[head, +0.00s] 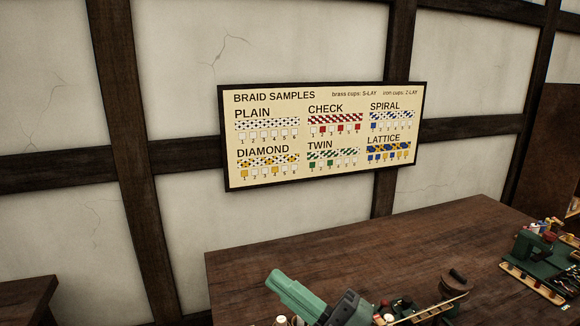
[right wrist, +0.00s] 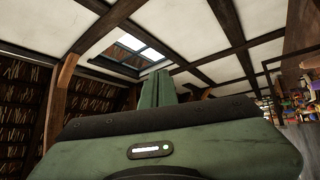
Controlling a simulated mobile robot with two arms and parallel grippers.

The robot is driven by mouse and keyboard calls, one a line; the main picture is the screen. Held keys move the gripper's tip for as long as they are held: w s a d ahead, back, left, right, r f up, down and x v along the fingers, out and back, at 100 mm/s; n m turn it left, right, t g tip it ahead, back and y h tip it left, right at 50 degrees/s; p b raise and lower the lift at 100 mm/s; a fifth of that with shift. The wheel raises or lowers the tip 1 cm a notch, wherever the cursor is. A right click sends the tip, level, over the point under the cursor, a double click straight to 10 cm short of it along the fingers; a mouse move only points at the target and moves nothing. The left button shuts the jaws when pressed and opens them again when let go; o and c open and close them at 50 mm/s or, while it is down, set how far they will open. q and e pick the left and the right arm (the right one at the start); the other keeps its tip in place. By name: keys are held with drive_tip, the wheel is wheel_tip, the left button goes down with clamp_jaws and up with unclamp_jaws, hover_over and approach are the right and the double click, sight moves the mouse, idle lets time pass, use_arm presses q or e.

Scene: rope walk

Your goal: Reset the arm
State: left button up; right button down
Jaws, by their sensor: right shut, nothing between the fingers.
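My right gripper (head: 276,279) shows at the bottom centre of the head view, in front of the wooden table (head: 360,240). Its green fingers point up and to the left, and nothing is held. In the right wrist view the gripper (right wrist: 156,76) points up toward the ceiling, with its two green fingers together and empty. The rest of my right arm is mostly below the head picture's edge. My left gripper is in neither view.
A braid samples board (head: 322,136) hangs on the timbered wall. A green machine (head: 540,246) and small tools stand at the table's right. A wooden strip and a spool (head: 456,282) lie near the gripper. The table's left and back are clear. A skylight (right wrist: 130,50) shows overhead.

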drive_tip(key=w+d+f+m+t+h, duration=0.2)
drive_tip(key=d+f+m+t+h, duration=0.2)
drive_tip(key=d+m+h, duration=0.4)
drive_tip(key=w+d+f+m+t+h, duration=0.35)
drive_tip(key=d+m+h, duration=0.25)
drive_tip(key=m+h, duration=0.3)
drive_tip(key=s+d+f+m+g+h, duration=0.35)
drive_tip(key=d+f+m, duration=0.2)
drive_tip(key=f, duration=0.55)
drive_tip(key=s+d+f+m+g+y, duration=0.1)
drive_tip(key=s+f+g, duration=0.6)
drive_tip(key=s, duration=0.4)
drive_tip(key=s+d+f+g, duration=0.1)
drive_tip(key=s+f+g, duration=0.4)
drive_tip(key=s+f, duration=0.5)
drive_tip(key=s+f+g+b, duration=0.1)
drive_tip(key=s+f, duration=0.1)
drive_tip(key=f, duration=1.3)
drive_tip(key=s+f+g, duration=0.1)
drive_tip(key=s+f, duration=0.2)
drive_tip(key=f, duration=1.1)
drive_tip(key=s+d+f+b, duration=0.1)
drive_tip(key=s+d+f, duration=0.2)
drive_tip(key=s+f, duration=1.2)
drive_tip(key=shift+s+g, duration=0.25)
drive_tip(key=shift+g, duration=0.15)
